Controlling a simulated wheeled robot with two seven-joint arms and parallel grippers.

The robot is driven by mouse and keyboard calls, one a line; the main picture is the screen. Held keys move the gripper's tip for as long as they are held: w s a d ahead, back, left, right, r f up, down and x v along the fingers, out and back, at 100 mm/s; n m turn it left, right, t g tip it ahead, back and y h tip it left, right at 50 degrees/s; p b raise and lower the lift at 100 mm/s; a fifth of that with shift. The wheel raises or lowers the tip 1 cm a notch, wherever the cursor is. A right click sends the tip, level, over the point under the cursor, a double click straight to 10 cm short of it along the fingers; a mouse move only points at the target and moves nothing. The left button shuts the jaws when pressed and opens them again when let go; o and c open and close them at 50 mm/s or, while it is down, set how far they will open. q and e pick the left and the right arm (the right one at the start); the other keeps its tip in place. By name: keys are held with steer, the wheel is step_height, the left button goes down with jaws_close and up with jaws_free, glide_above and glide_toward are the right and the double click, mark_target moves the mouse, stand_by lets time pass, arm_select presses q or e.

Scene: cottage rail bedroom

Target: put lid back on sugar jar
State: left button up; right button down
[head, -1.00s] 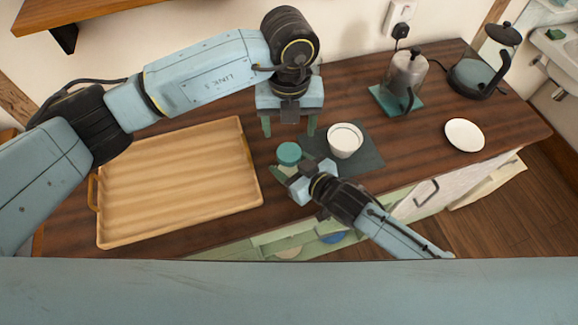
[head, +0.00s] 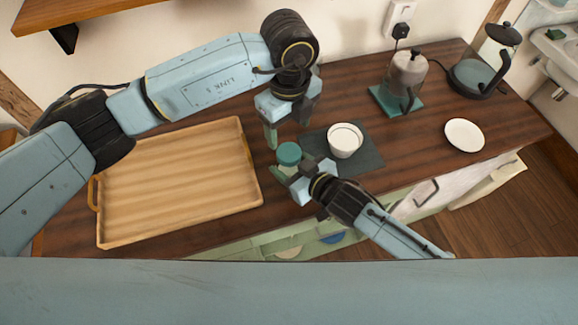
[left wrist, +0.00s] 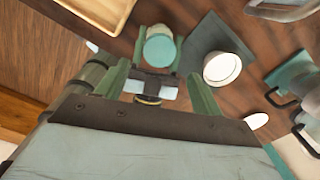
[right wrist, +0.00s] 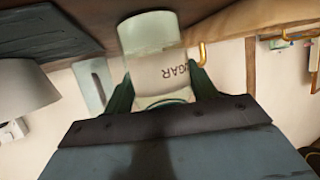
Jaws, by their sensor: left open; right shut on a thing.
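The pale jar, with part of the word SUGAR on it, shows upside down in the right wrist view (right wrist: 165,68). My right gripper (head: 294,169) is shut on it at the counter's front. A round teal lid (head: 289,152) shows at the jar's top, also in the left wrist view (left wrist: 160,49). I cannot tell whether it is fully seated. My left gripper (head: 288,132) is open and empty, just above and behind the lid, its fingers pointing down. The jar's lower part is hidden by my right gripper in the head view.
A white cup (head: 345,136) stands on a dark mat (head: 372,158) close to the right of the jar. A wooden tray (head: 180,185) fills the left. A coffee maker (head: 408,72), a glass kettle and a white plate (head: 464,135) stand right. A drawer below is open.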

mark_target(289, 152)
arm_select(q)
step_height(289, 152, down, 8)
steer(key=shift+r, duration=0.2)
stand_by(0.3)
steer(key=c, duration=1)
steer(key=shift+m, duration=0.8)
steer(key=o, duration=1.1)
steer(key=shift+c, duration=0.2)
steer(key=shift+r, duration=2.3)
steer(key=shift+c, duration=0.3)
